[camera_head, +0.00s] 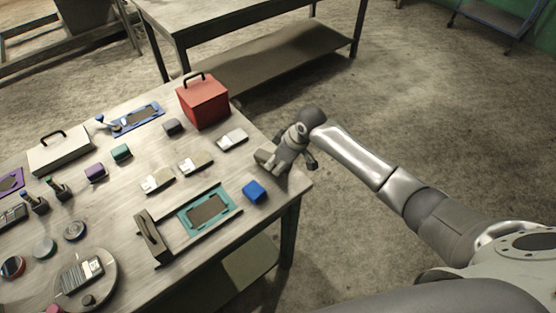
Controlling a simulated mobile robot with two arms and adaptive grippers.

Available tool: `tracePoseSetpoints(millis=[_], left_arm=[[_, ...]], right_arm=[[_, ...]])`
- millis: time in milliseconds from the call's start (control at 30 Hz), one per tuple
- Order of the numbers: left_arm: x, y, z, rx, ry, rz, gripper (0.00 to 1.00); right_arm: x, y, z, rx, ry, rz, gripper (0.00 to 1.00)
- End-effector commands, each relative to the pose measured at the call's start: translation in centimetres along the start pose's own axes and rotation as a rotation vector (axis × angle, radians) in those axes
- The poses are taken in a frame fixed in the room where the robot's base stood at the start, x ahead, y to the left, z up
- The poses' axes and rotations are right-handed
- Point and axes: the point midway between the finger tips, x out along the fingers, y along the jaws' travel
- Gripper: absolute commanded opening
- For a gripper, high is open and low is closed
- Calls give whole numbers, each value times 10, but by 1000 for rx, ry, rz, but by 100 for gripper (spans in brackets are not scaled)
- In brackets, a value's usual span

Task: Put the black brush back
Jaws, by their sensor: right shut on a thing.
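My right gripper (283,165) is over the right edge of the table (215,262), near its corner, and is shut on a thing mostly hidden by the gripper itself. A small dark piece (312,163) shows at the gripper's right side; I cannot tell whether it is the black brush or part of the gripper. My left gripper is not in view.
A red toolbox (203,103) stands at the back edge. A blue block (254,191) and a teal tray (230,207) lie close in front of the gripper. A pale box (60,155), a round plate (105,279) and several small blocks crowd the rest. Another table (240,25) stands behind.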

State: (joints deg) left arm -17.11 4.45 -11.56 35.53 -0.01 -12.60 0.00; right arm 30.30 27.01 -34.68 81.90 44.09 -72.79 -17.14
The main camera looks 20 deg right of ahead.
Motion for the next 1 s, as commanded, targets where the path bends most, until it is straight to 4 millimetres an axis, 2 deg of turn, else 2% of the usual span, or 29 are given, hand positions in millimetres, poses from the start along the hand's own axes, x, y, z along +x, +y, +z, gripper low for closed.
tracePoseSetpoints(millis=[67,467,500,633,667,1000], left_arm=[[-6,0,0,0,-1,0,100],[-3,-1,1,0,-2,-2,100],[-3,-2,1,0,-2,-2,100],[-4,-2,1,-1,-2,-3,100],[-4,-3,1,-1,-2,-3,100],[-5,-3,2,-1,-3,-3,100]], right_arm=[[4,0,1,2,2,1,14],[11,0,4,0,2,2,14],[11,0,4,0,1,3,36],[11,0,4,0,1,2,53],[11,0,4,0,1,2,55],[8,1,3,0,2,3,55]])
